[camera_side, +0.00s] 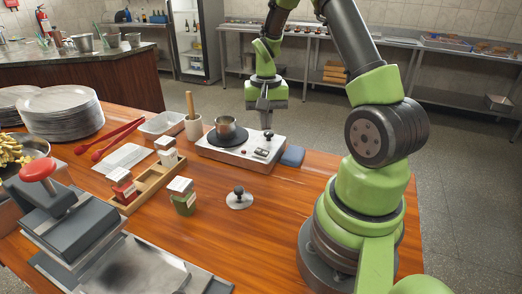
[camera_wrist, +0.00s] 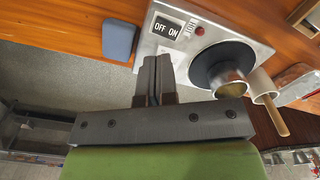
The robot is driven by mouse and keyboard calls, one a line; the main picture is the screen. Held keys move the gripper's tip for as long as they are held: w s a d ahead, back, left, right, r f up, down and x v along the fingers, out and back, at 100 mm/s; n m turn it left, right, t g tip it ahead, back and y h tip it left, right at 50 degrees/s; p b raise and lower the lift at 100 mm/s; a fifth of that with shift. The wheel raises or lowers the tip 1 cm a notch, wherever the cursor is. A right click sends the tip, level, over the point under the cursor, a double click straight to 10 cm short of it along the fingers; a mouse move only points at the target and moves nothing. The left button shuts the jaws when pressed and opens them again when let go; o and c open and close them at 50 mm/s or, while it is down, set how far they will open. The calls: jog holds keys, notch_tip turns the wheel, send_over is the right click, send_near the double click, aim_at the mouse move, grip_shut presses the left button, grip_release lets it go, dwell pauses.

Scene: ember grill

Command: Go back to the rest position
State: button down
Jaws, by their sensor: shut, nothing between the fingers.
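My gripper (camera_side: 266,120) is shut and empty, and hangs in the air above the far right part of the white hot plate (camera_side: 212,151). In the wrist view my gripper's fingers (camera_wrist: 157,62) are together, close to the hot plate's panel (camera_wrist: 180,16) with its OFF and ON labels and a red light. A small metal pot (camera_side: 226,128) stands on the burner. The pot also shows in the wrist view (camera_wrist: 230,88). Whether the fingers touch anything is not clear, but nothing is between them.
A blue sponge (camera_side: 292,156) lies right of the hot plate. A cup with a wooden pestle (camera_side: 193,125), a wooden rack of shakers (camera_side: 150,184), a loose green shaker (camera_side: 182,196), a small round-knobbed press (camera_side: 239,198), red tongs (camera_side: 110,138) and stacked plates (camera_side: 60,113) stand on the wooden table.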

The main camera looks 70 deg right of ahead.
jog(key=s+a+r+n+t, duration=0.3)
jog(key=a+r+n+t, duration=0.2)
jog(key=a+r, duration=1.15)
jog(key=s+a+r+n+t+y, duration=0.2)
jog(key=s+a+n, duration=0.1)
jog(key=s+a, duration=0.2)
jog(key=shift+s+a+r, duration=0.2)
jog(key=shift+s+a, duration=0.1)
jog(key=shift+s, duration=0.65)
